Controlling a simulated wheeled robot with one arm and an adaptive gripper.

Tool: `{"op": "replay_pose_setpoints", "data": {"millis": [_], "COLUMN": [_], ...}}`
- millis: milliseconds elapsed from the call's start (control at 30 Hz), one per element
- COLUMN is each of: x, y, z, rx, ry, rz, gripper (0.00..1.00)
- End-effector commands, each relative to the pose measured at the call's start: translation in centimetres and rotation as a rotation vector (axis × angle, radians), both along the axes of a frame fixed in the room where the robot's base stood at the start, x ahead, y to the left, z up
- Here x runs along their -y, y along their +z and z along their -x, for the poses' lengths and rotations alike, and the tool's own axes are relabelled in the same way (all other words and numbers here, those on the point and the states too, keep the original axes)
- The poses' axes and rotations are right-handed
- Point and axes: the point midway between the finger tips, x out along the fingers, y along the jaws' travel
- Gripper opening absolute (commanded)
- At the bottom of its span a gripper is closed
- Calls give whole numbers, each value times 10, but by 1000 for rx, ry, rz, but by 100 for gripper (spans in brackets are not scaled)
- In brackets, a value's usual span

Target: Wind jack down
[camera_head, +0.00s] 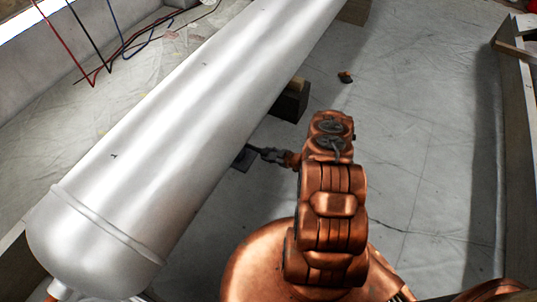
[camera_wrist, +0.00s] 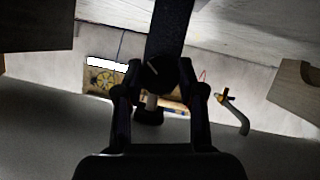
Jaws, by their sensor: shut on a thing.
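My gripper (camera_head: 268,153) reaches low beside the large silver tank (camera_head: 150,140) in the head view. A dark flat piece (camera_head: 243,160), which may be part of the jack, shows on the floor at the tank's lower side. In the wrist view my gripper (camera_wrist: 158,90) is shut on a dark rounded part that looks like the jack's handle (camera_wrist: 150,74). A pale pin and a dark knob (camera_wrist: 149,117) show between the fingers. A dark bar (camera_wrist: 172,28) rises behind them. The jack's full shape and height are hidden.
A dark wooden block (camera_head: 290,100) stands under the tank, beyond my gripper. A small brown object (camera_head: 345,77) lies on the sheeted floor. Red, black and blue cables (camera_head: 121,50) are beyond the tank. Floor at right is clear up to a wooden edge (camera_head: 518,140).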

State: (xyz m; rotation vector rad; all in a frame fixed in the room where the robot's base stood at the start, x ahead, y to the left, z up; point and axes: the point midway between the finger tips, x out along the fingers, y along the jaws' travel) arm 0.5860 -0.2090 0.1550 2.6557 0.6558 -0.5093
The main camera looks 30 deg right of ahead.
Motion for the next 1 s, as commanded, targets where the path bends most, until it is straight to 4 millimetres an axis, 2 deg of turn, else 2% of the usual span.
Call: {"op": "replay_pose_setpoints", "data": {"millis": [433,767,800,1000], "x": [-2,0,-1,-1], "y": [-2,0,0,0], "z": [1,1,1,1], "rx": [166,185,185,185], "ry": [0,-2,-2,-1], "rz": [273,308,308,307], "gripper": [8,8,43,63]}}
